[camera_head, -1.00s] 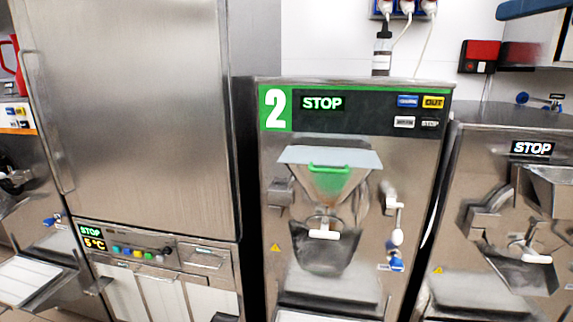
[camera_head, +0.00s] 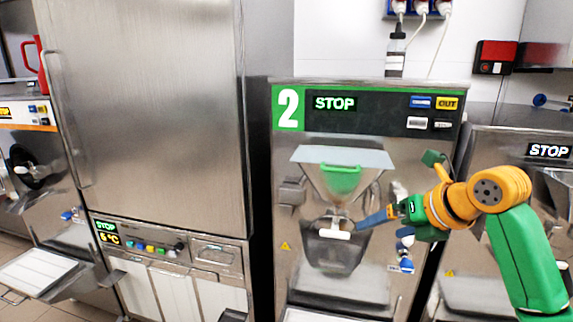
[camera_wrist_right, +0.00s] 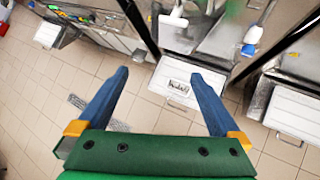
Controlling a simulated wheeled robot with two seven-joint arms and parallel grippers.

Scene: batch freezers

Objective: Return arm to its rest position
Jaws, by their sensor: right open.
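My right arm (camera_head: 520,250), green with orange joints, comes in from the right in the head view. Its right gripper (camera_head: 372,219) points left, in front of the batch freezer marked 2 (camera_head: 400,170). In the right wrist view the gripper (camera_wrist_right: 160,88) has its two blue fingers spread wide, with nothing between them but the floor and a white shelf beyond. Whether the fingers touch the machine cannot be told in the head view; they look apart from it in the wrist view. My left gripper is not in view.
A tall steel cabinet (camera_head: 150,110) stands left of the freezer. Another machine showing STOP (camera_head: 520,135) stands at right, partly behind my arm. A white fold-out tray (camera_head: 38,270) juts out at lower left. Tiled floor (camera_wrist_right: 45,110) lies open below the gripper.

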